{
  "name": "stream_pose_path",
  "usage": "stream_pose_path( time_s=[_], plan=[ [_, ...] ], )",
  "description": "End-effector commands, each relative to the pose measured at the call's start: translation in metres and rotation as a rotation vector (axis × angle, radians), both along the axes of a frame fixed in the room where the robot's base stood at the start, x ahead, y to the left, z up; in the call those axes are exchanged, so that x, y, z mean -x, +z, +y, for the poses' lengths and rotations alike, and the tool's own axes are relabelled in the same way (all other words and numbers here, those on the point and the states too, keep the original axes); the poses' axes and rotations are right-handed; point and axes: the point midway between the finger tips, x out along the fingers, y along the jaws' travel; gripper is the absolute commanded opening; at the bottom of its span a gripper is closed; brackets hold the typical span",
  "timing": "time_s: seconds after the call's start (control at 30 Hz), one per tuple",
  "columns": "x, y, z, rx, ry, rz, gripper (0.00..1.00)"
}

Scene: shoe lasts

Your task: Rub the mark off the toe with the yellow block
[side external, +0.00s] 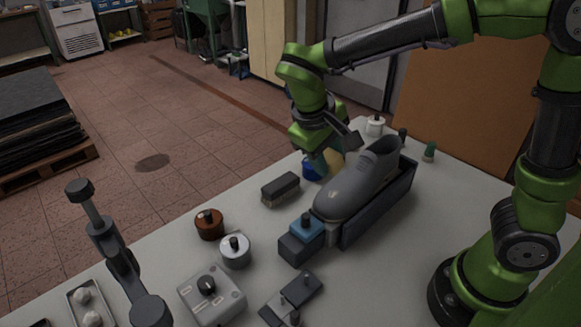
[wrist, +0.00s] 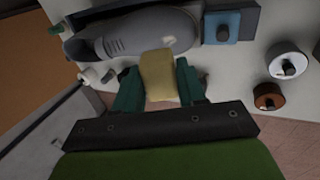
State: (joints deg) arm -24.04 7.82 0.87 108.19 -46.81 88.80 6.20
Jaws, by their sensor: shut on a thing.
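The grey shoe last (side external: 360,182) lies in a dark holder, its toe towards the blue-topped clamp block (side external: 304,228). A small pale mark (side external: 333,194) shows on the toe; a light spot also shows there in the wrist view (wrist: 168,28). My gripper (wrist: 158,84) is shut on the yellow block (wrist: 158,72), which sticks out beyond the teal fingers. In the wrist view the block's end overlaps the edge of the shoe; I cannot tell whether they touch. In the side view my gripper is at the far side of the shoe, partly hiding the block.
A dark brush (side external: 280,189) lies left of the shoe. A brown round pot (side external: 209,224), a white round pot (side external: 235,251) and a grey box with a knob (side external: 211,295) stand further left.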

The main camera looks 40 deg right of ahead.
Motion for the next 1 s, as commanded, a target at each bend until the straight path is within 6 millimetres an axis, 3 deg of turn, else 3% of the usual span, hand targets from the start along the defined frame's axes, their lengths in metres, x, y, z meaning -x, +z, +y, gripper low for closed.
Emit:
stream_pose_path(
  time_s=[0.63,1.0],
  plan=[
    [0.0,-0.001,-0.001,0.001,0.0,0.001,0.16],
    [0.0,-0.034,-0.016,0.002,-0.001,0.004,0.16]
  ],
)
